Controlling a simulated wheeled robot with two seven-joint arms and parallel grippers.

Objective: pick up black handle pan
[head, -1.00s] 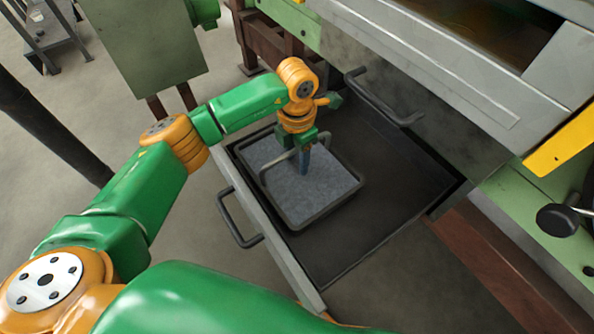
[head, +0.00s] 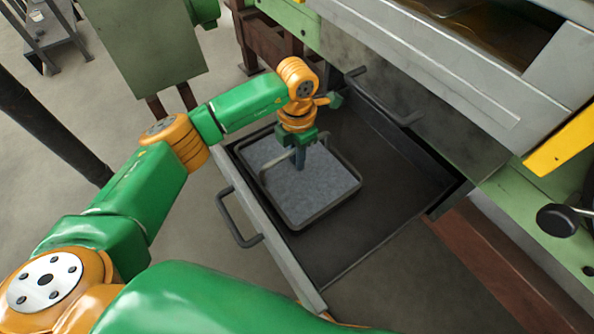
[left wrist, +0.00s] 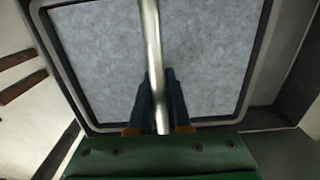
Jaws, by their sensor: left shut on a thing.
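The pan (head: 310,195) is a square tray with a dark rim and a grey, grainy floor. It sits in the left part of the dark open drawer (head: 400,180). A bar handle (head: 275,163) arches over the pan. My left gripper (head: 300,162) points down over the pan and is shut on this handle. In the left wrist view the handle (left wrist: 152,60) runs as a shiny bar between the two fingers (left wrist: 160,105), with the pan floor (left wrist: 90,60) behind it. The part of the handle inside the jaws is partly hidden. My right gripper does not show.
The drawer has a front handle (head: 240,220) on its near left side. Another dark bar handle (head: 383,98) is on the furnace side. The grey furnace body (head: 440,60) rises at the upper right. The drawer floor right of the pan is bare.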

